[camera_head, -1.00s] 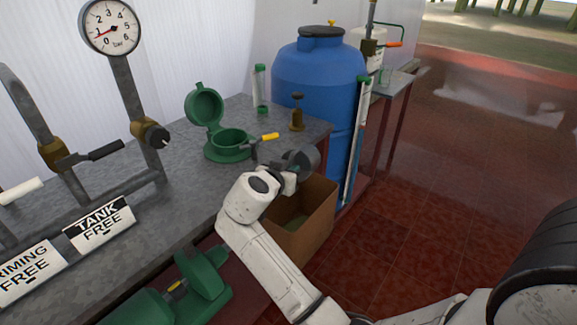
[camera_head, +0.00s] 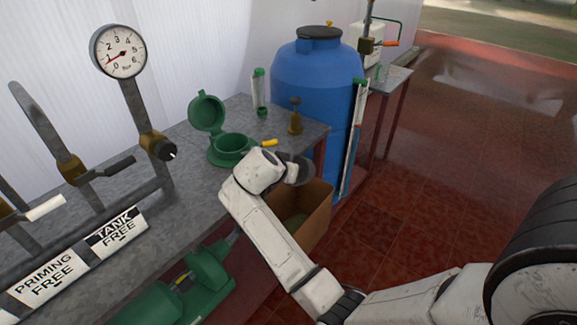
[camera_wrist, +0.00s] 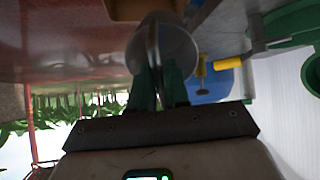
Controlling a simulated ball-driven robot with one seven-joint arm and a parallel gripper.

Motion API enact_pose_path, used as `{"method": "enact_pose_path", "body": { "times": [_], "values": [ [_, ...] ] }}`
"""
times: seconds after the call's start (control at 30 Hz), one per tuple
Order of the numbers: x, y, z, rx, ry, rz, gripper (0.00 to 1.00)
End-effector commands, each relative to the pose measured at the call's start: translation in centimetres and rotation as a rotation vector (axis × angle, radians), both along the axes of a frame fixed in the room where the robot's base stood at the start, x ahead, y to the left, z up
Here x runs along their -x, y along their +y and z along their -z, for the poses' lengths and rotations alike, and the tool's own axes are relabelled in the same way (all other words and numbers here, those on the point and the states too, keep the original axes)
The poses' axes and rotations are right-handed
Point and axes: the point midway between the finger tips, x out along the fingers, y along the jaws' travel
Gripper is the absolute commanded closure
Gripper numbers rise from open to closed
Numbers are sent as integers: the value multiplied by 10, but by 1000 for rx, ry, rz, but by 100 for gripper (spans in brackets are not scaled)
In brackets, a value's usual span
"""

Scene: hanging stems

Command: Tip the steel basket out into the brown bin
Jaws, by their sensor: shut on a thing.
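My gripper (camera_wrist: 160,88) is shut on the steel basket (camera_wrist: 172,45), a grey round piece between its green fingers in the wrist view. The basket is above the brown bin (camera_head: 318,212), near the bin's back left side. How far it is tilted, and whether anything is in it, I cannot tell. The bin is open-topped, on the floor beside the bench, partly hidden by my arm. A brown edge of it (camera_wrist: 138,8) shows at the top of the wrist view.
The grey bench (camera_head: 185,205) carries a green pot with its lid open (camera_head: 230,148), a yellow-tipped handle (camera_head: 269,142) and a brass fitting (camera_head: 295,120). A blue drum (camera_head: 318,80) stands behind the bin. Red tiled floor is clear to the right.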

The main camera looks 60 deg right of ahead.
Motion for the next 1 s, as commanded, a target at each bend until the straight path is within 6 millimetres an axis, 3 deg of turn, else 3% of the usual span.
{"method": "enact_pose_path", "body": {
  "times": [0.57, 1.0],
  "values": [
    [0, -2, -8, -54, 1, 0, 100],
    [-1, -12, -19, -218, 11, 2, 100]
  ]
}}
